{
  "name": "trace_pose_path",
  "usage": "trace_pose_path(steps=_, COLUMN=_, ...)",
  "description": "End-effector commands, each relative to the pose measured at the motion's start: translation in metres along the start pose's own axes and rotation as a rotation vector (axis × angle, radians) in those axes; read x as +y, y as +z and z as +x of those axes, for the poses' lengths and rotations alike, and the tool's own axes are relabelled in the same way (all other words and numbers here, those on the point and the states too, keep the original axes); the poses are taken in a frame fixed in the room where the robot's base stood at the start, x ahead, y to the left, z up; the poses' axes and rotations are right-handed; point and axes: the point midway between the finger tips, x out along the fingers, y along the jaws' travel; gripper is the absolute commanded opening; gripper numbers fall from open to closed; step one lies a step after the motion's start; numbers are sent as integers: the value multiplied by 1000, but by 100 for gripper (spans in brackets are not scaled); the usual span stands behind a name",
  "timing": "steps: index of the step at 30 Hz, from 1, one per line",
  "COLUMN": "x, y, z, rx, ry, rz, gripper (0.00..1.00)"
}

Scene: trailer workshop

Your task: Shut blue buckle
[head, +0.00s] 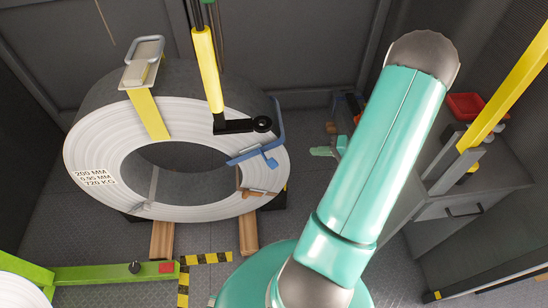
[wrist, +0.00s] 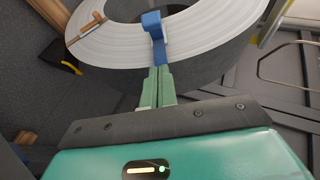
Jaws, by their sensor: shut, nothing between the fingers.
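The blue buckle (head: 262,153) sits on the right side of the large pale coil (head: 100,135), on a blue band over the coil's rim. A blue arm sticks out across the coil's face. In the wrist view the buckle (wrist: 151,24) is at top centre, ahead of the fingers. My gripper (head: 313,151) is right of the buckle in the head view, with a gap between them, partly hidden by my arm. In the wrist view its green fingers (wrist: 159,70) are together and empty, lined up with the blue band. Whether they touch it is unclear.
A yellow strap with a metal buckle (head: 143,65) is at the coil's upper left. A brown-handled buckle (head: 258,192) is below the blue one. A yellow post with a black arm (head: 240,126) stands close by. A grey cabinet (head: 480,185) is at right.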

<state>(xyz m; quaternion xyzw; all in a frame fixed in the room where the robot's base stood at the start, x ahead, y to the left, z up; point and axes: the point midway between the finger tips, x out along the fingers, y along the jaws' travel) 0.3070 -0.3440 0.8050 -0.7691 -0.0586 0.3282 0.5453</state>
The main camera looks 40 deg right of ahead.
Motion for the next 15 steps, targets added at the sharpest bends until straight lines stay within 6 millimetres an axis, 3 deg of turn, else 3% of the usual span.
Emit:
trace_pose_path(steps=4, x=15, y=-1, z=-9, rx=42, ry=-7, rz=10, gripper=0)
trace_pose_path(steps=15, x=16, y=-1, z=-9, rx=45, ry=-7, rz=11, gripper=0)
